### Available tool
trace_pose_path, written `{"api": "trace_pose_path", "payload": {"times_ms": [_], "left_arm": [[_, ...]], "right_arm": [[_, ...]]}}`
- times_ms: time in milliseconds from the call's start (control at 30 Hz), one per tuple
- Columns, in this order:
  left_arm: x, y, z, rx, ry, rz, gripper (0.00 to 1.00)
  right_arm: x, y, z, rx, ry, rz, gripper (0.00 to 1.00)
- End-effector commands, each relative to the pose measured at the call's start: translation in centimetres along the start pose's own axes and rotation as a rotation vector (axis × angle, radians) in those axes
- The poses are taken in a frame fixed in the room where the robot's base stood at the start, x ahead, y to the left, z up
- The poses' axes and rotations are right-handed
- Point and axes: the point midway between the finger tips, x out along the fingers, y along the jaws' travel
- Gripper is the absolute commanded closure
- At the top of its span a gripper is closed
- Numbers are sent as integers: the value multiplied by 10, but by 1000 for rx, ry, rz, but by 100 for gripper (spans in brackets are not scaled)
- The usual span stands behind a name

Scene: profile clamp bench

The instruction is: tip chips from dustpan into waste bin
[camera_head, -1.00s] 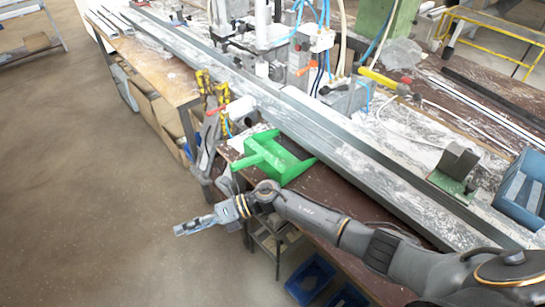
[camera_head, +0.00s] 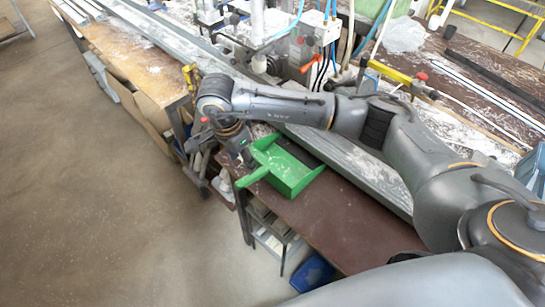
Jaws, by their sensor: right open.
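The green dustpan (camera_head: 288,169) lies on the brown bench top, with its handle (camera_head: 250,178) pointing left over the bench edge. Whether chips lie in it is too small to tell. My right arm reaches across the bench from the right. My right gripper (camera_head: 246,160) points down just beside the dustpan, near the handle's root, and is open. The arm's wrist partly hides it, and I cannot tell whether it touches the pan. My left gripper is not in view. I cannot make out a waste bin.
A long metal profile (camera_head: 365,170) runs along the bench behind the dustpan. Clamp machinery with hoses (camera_head: 315,40) stands at the back. The brown bench top (camera_head: 335,215) is bare in front. A blue crate (camera_head: 313,272) is below the bench. The floor at left is clear.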

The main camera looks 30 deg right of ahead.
Motion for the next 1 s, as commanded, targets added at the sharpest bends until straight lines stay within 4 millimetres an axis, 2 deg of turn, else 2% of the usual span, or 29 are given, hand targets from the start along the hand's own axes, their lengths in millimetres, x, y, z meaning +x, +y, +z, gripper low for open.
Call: {"api": "trace_pose_path", "payload": {"times_ms": [233, 367, 467, 733, 867, 1000], "left_arm": [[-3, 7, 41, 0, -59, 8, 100], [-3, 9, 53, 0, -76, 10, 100], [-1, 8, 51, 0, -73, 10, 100], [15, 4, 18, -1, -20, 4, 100], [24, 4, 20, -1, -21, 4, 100], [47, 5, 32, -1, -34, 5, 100]], "right_arm": [[0, 0, 0, 1, -1, 0, 51], [2, 0, 0, 1, -2, 0, 51], [6, 0, 1, 1, -2, 1, 51], [34, 0, 1, 3, -2, 3, 51], [54, 0, 1, 2, -3, 2, 51], [77, 0, 2, 2, -1, 0, 51]]}}
